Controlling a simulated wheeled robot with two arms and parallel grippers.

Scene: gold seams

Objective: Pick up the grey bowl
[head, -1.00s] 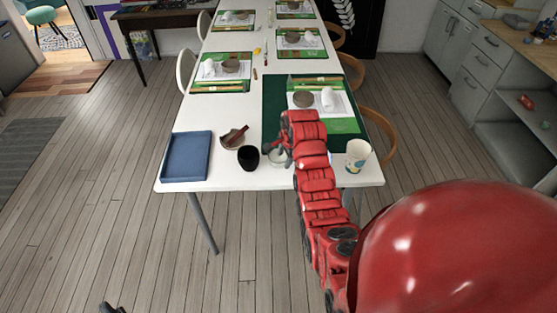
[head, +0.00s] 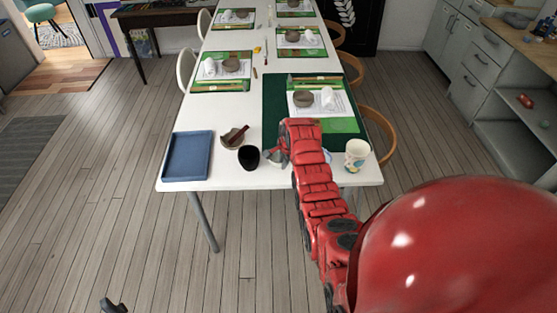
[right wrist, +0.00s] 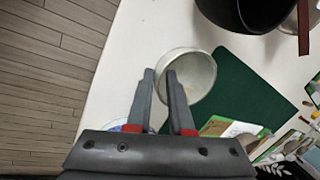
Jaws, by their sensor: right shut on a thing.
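The grey bowl (right wrist: 198,72) is small, pale and round. In the right wrist view its near wall lies between the two fingers of my right gripper (right wrist: 160,77), which is shut on it. In the head view the bowl (head: 273,161) shows only in part, between the black cup and my red arm, at the near end of the white table. My right gripper (head: 280,153) is partly hidden there by its own arm. A dark tip at the bottom left may be my left gripper (head: 113,306); its fingers cannot be made out.
A black cup (head: 249,158) stands close left of the bowl. Further left are a brown dish (head: 234,138) with a stick and a blue tray (head: 187,157). A patterned cup (head: 356,154) stands right of my arm. A green mat (head: 274,112) lies behind.

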